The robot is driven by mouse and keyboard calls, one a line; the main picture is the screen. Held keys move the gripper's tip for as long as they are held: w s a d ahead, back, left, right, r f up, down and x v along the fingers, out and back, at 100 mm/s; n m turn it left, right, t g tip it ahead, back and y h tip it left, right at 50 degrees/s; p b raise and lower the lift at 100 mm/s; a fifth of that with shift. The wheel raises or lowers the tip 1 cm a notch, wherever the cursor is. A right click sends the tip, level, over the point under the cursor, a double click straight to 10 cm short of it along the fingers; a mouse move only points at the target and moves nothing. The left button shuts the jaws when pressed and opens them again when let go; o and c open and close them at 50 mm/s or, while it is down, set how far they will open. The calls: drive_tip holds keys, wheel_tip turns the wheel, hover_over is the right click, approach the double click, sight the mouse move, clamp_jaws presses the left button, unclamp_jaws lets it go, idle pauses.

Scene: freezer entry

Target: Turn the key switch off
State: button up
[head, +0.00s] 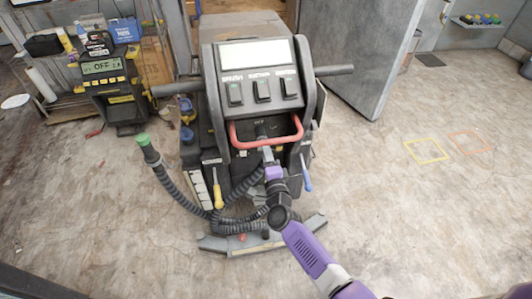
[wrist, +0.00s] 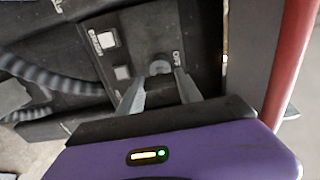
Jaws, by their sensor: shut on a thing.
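The key switch (wrist: 160,66) is a round grey knob on the dark panel of the floor scrubber (head: 255,105). A small white label, too blurred to read surely, stands beside it in the wrist view. My gripper (wrist: 161,77) has its two metal fingers on either side of the key and is shut on it. In the head view my gripper (head: 265,147) reaches in under the red handle bar (head: 236,140), at the lower panel. The fingers and wrist hide most of the key there, and its exact turn angle cannot be told.
The red bar (wrist: 292,60) runs close to the right of my gripper in the wrist view. Rocker switches (head: 262,90) sit above. A black hose (head: 180,190) loops at left. A charger reading OFF (head: 105,68) stands back left. Floor at right is clear.

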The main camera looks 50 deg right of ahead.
drive_tip(key=shift+f, duration=0.1)
drive_tip(key=o, duration=1.4)
drive_tip(key=shift+p+v, duration=0.35)
drive_tip(key=shift+v, duration=3.55)
drive_tip(key=s+a+r+n+t+y, duration=0.1)
drive_tip(key=s+a+r+n+y, duration=0.15)
drive_tip(key=s+a+n, duration=0.5)
drive_tip(key=s+a+r+n+t+y, duration=0.1)
drive_tip(key=s+a+r+n+y, duration=0.3)
drive_tip(key=s, duration=0.7)
drive_tip(key=s+a+r+n+y, duration=0.1)
drive_tip(key=s+a+r+n, duration=0.1)
drive_tip(key=s+r+n, duration=0.1)
drive_tip(key=s+a+r+n+g+y, duration=0.1)
drive_tip(key=s+a+r+n, duration=0.2)
drive_tip(key=s+n, duration=0.2)
drive_tip(key=s+a+r+n+g+y, duration=0.1)
drive_tip(key=s+a+r+n, duration=0.1)
drive_tip(key=s+r+n, duration=0.2)
drive_tip(key=shift+s+a+n+y, duration=0.25)
drive_tip(key=shift+s+a+n, duration=0.15)
drive_tip(key=shift+s+n, duration=0.15)
